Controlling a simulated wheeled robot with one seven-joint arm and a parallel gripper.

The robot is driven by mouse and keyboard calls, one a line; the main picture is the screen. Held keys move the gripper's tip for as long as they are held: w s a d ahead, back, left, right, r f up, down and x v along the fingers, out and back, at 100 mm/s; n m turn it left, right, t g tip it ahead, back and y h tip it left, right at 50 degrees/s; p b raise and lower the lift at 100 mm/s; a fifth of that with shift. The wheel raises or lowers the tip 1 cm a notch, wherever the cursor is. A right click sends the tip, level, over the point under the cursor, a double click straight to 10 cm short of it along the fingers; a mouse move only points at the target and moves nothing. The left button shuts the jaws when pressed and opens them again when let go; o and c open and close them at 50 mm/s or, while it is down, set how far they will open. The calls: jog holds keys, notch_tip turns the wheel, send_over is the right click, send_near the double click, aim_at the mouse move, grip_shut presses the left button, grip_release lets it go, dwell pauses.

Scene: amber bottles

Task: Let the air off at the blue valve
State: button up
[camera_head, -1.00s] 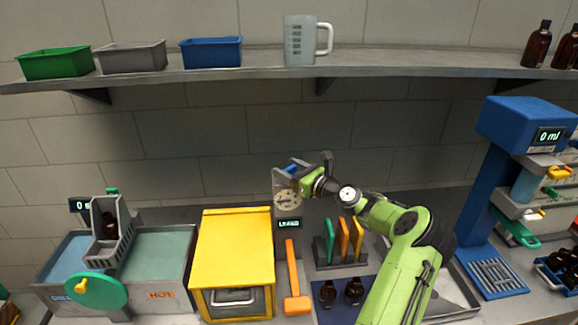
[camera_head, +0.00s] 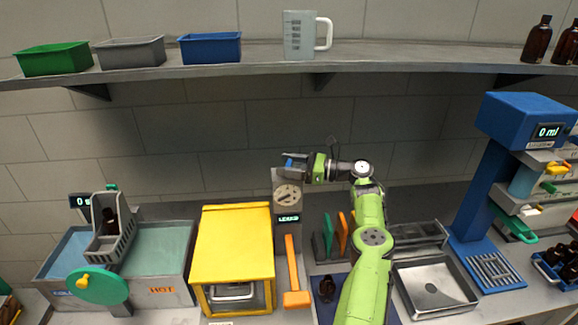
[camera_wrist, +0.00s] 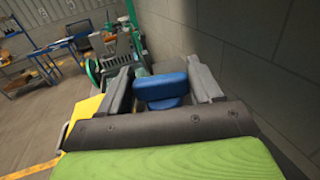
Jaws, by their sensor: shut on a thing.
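The blue valve (camera_wrist: 161,88) sits between my gripper's two grey fingers in the wrist view, and the fingers are closed on it. In the head view a bit of the blue valve (camera_head: 290,161) shows at the tip of my gripper (camera_head: 288,168), at the top of a grey post. A round dial gauge (camera_head: 288,195) is on the post just below. A small lit display (camera_head: 288,218) under the dial seems to read LEAKED, though the text is small. In the wrist view my gripper (camera_wrist: 165,85) hides the lower part of the valve.
A yellow box (camera_head: 234,240) stands left of the post. An orange-handled tool (camera_head: 292,270) is below it, and a rack with coloured tools (camera_head: 335,238) is to the right. A shelf (camera_head: 400,62) with bins runs above.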

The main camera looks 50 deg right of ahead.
dwell(0.5)
jog(key=o, duration=1)
jog(key=shift+c, duration=0.2)
